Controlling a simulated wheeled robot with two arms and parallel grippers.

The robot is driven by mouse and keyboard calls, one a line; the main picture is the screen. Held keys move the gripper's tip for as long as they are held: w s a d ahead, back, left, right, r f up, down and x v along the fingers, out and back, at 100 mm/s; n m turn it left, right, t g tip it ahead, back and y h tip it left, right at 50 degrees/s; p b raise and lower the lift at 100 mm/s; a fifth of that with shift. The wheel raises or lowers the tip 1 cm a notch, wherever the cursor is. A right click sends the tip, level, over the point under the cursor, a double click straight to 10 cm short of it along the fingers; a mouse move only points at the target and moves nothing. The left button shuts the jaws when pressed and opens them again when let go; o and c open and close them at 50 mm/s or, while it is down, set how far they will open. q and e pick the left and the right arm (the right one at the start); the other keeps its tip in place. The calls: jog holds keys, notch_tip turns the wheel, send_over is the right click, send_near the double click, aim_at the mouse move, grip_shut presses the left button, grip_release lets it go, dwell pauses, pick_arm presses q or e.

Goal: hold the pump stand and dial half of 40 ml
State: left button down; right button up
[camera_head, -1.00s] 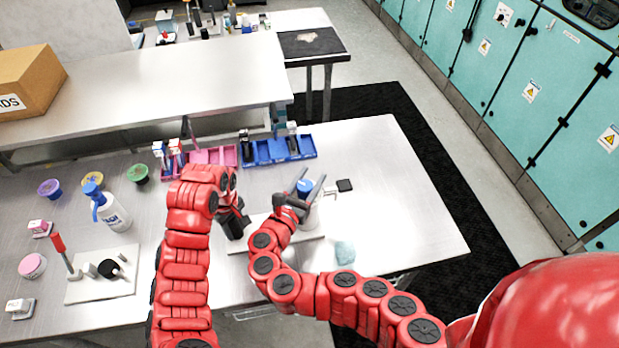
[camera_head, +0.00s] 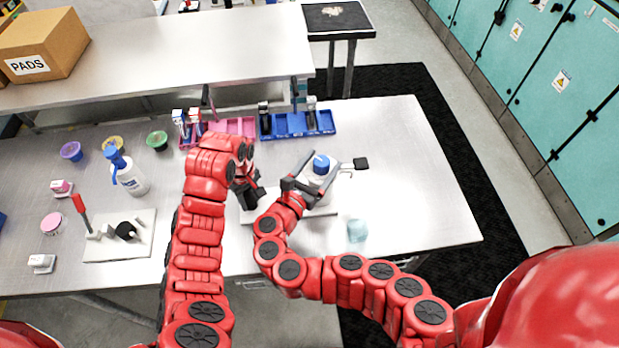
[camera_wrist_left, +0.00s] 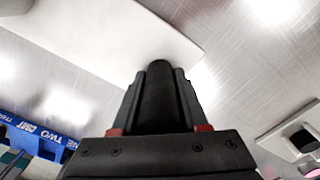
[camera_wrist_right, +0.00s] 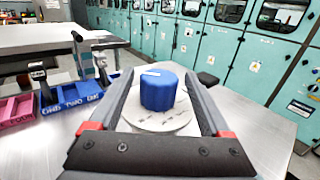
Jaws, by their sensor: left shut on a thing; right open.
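The pump stand has a white base plate (camera_head: 290,214) near the front of the bench and a blue dial knob (camera_head: 321,164) on a pale body. The right wrist view shows the knob (camera_wrist_right: 160,92) with a white mark on top, above a white disc with faint markings too small to read. My left gripper (camera_wrist_left: 160,95) is shut on a black upright post (camera_wrist_left: 159,80) at the plate. My right gripper (camera_wrist_right: 160,78) is open, with one finger on each side of the knob; gaps show between fingers and knob. My arms hide part of the stand in the head view.
A blue tray (camera_head: 290,125) and a pink tray (camera_head: 236,127) stand behind. A pale blue lump (camera_head: 357,231) lies right of the plate. A white bottle (camera_head: 130,178), several small tubs and another white plate (camera_head: 100,250) are at left. The bench's right side is clear.

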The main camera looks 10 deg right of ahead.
jog(key=v, duration=0.8)
jog(key=shift+s+a, duration=0.15)
jog(key=shift+s, duration=0.15)
pick_arm(q)
jog(key=shift+c, duration=1.7)
grip_release()
